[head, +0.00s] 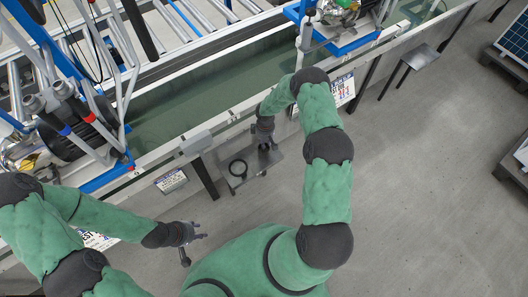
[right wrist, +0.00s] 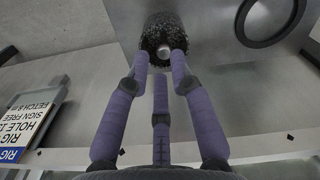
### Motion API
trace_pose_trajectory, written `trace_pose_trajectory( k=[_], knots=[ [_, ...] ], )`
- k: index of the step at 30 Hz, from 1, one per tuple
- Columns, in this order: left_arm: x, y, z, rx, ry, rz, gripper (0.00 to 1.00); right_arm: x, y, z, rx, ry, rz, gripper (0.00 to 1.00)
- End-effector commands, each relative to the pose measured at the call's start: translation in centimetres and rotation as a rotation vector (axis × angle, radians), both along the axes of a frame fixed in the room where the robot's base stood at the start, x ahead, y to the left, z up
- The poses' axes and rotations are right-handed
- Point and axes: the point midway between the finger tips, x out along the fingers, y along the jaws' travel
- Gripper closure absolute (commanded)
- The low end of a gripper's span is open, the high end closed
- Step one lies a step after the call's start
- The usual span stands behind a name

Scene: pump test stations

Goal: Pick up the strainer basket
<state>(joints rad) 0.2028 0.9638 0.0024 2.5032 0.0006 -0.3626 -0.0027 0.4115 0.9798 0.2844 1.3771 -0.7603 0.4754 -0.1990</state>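The strainer basket (right wrist: 160,24) is a dark, speckled mesh cylinder with a small pale knob, seen in the right wrist view. It stands on a small grey metal shelf (head: 245,184). My right gripper (right wrist: 161,56) is over the basket, with two fingertips on either side of the knob and the third finger nearer the camera. A gap shows between the fingertips, and I cannot tell whether they touch the basket. In the head view my right gripper (head: 267,145) largely hides the basket. My left gripper (head: 197,246) is open and empty, low at left, away from the shelf.
A black ring (head: 238,168) lies on the shelf beside the basket; it also shows in the right wrist view (right wrist: 262,14). The long green-floored trough (head: 210,90) runs behind the shelf. Signs (head: 171,181) hang on its front.

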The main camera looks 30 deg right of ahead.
Motion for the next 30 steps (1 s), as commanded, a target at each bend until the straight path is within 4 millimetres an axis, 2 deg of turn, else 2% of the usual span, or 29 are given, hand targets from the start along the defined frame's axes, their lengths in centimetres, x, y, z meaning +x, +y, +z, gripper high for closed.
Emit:
trace_pose_trajectory(
  k=[4,13,23,25,26,30],
  knots=[
    [0.0,0.0,-0.4,0.0,0.0,0.0,0.6,0.1,0.1,-1.0,0.0,-0.001,-0.001,0.76],
    [0.0,0.0,-2.1,0.0,0.0,0.0,0.6,0.4,0.4,-4.9,0.0,-0.001,-0.001,0.76],
    [0.0,0.0,-2.1,0.0,0.0,0.0,0.6,0.4,0.4,-5.3,0.0,-0.002,-0.001,0.76],
    [0.0,0.0,-2.1,0.0,0.0,0.0,0.6,0.4,0.4,-5.3,0.0,-0.002,-0.001,0.93],
    [0.0,0.0,-2.1,0.0,0.0,0.0,0.6,0.4,0.4,-5.3,0.0,-0.002,-0.001,0.98],
    [0.0,0.0,-2.1,0.0,0.0,0.0,0.6,0.4,0.4,-5.3,0.0,-0.002,-0.001,0.98]
  ],
)
